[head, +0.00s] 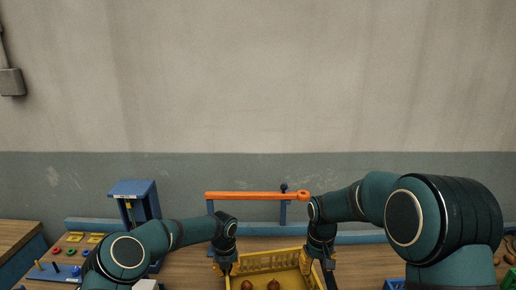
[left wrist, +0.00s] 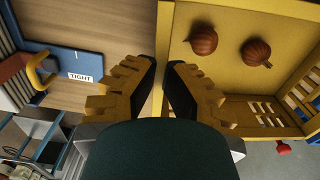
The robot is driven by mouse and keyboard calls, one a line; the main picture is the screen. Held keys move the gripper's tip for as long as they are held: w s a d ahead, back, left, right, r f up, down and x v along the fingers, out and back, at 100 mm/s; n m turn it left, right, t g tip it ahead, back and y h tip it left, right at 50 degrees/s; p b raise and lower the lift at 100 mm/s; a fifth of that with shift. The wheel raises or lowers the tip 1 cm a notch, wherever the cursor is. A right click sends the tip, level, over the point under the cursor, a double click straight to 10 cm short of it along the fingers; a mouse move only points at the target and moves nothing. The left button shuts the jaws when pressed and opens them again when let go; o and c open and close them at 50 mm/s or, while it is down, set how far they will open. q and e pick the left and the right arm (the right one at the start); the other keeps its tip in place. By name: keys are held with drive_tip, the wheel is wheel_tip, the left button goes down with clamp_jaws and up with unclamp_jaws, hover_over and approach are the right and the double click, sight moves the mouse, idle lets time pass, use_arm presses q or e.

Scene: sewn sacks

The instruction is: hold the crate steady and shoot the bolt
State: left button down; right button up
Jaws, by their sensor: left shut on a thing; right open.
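The yellow crate (head: 268,262) stands at the lower middle of the head view, its bottom cut off by the frame edge. It also shows in the left wrist view (left wrist: 228,88), with two brown onion-like things inside. My left gripper (head: 224,268) is shut on the crate's left wall; in the left wrist view its fingers (left wrist: 165,82) lie on either side of that wall. My right gripper (head: 318,266) is open at the crate's right end; contact cannot be told. A red knob (left wrist: 283,147) shows beyond the crate's slatted side; whether it belongs to the bolt is unclear.
An orange bar (head: 255,195) on blue posts spans behind the crate. A blue stand (head: 133,190) and a board with coloured rings (head: 66,250) are at left. A blue plate labelled TIGHT (left wrist: 75,62) lies beside the crate. Blue and green bins (head: 394,284) are at right.

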drive_tip(key=shift+s+a+f, duration=0.1)
drive_tip(key=shift+a+f, duration=0.05)
drive_tip(key=shift+f, duration=1.5)
drive_tip(key=shift+a+f, duration=0.2)
drive_tip(key=shift+f, duration=1.4)
drive_tip(key=shift+s+a+f, duration=0.1)
drive_tip(key=shift+a+f, duration=0.05)
drive_tip(key=shift+f, duration=1.5)
clamp_jaws()
drive_tip(key=shift+w+d, duration=0.1)
drive_tip(key=shift+d, duration=0.35)
drive_tip(key=shift+d, duration=0.35)
